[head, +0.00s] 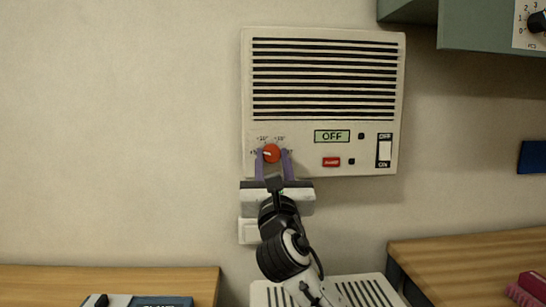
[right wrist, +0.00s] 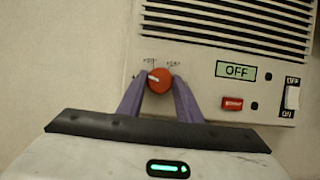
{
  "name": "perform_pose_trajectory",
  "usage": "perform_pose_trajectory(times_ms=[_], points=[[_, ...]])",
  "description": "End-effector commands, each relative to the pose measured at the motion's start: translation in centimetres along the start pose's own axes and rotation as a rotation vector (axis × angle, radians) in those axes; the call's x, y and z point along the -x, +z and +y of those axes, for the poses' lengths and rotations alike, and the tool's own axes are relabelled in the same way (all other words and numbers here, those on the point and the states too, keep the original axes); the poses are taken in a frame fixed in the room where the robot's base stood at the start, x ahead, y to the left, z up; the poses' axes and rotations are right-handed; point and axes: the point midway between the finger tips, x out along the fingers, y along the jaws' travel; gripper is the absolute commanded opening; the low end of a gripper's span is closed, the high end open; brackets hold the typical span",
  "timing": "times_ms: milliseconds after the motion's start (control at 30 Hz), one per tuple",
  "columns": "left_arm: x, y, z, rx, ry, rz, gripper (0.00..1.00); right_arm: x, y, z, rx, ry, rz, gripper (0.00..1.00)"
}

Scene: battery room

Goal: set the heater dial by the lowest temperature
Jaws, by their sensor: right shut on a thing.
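The heater (head: 325,80) is a cream wall unit with dark louvres. Its orange-red dial (head: 271,153) is at the lower left of the panel, and it also shows in the right wrist view (right wrist: 159,80). The dial's pale mark points left. Its scale marks are too small to read. The display (head: 332,136) reads OFF. A white rocker switch (head: 384,151) sits between OFF and ON labels. My right gripper (head: 272,157) has its purple fingers on both sides of the dial, shut on it. My left gripper is not in view.
A red button (head: 331,162) is on the heater panel. A white wall plate (head: 249,231) is below the heater. Wooden worktops (head: 110,278) stand at lower left and right. A green cabinet (head: 465,35) overhangs at upper right.

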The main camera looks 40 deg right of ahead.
Motion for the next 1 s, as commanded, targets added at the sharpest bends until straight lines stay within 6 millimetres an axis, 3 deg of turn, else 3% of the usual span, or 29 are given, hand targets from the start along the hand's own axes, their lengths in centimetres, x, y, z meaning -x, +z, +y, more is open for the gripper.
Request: perform_pose_trajectory(times_ms=[600, 1000], points=[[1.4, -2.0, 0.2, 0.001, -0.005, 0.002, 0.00, -0.1, 0.3, 0.6, -0.522, -0.215, 0.003, 0.10], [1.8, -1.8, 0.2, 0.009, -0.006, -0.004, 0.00, -0.1, 0.2, 0.6, -0.713, -0.296, 0.003, 0.10]])
